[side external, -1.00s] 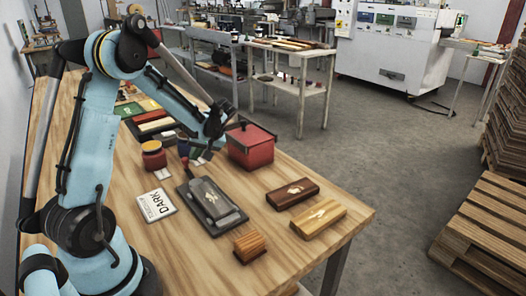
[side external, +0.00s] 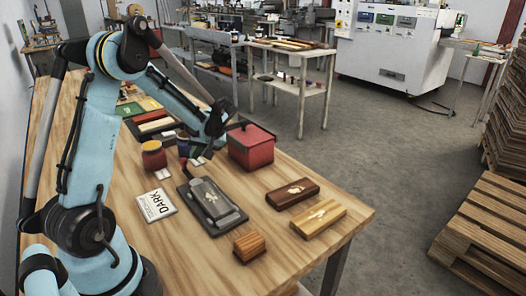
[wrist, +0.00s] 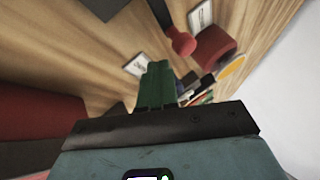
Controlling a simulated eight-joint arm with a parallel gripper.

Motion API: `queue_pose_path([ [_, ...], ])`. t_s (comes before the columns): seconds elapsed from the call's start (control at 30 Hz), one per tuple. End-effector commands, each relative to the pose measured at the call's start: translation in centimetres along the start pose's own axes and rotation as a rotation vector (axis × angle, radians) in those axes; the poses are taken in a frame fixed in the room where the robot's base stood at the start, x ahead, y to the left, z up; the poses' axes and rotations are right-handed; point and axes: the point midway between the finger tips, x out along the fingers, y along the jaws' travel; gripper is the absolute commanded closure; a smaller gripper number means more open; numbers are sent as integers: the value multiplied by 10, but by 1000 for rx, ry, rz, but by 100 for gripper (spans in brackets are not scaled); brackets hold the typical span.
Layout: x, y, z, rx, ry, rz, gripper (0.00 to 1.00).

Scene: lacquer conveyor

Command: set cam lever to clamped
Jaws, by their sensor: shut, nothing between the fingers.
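The cam lever's red knob (wrist: 183,43) sits on a dark arm in the wrist view, above and right of my gripper's tips. In the side view the red knob (side external: 185,161) shows small at the back left corner of a dark fixture (side external: 231,226) holding a grey block (side external: 222,208) with a pale emblem. My gripper (wrist: 159,68) shows green fingers shut together and empty, apart from the knob in the picture. In the side view my fingers are largely hidden near the red box and jars. I cannot tell the lever's exact angle.
A red box (side external: 251,150) stands close behind the fixture. A brown block (side external: 292,194), a tan block (side external: 318,217) and a small ribbed wooden block (side external: 249,247) lie right and in front.

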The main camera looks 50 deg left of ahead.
Motion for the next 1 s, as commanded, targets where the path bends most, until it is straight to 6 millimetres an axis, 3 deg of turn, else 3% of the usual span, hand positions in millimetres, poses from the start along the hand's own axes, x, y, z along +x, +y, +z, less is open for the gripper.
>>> queue_pose_path([
  [0.17, -8, 28, -12, 2, 2, 2, 100],
  [0.63, -88, 39, -30, 1, 1, 2, 100],
  [1.0, -104, 41, -34, 0, 0, 1, 100],
])
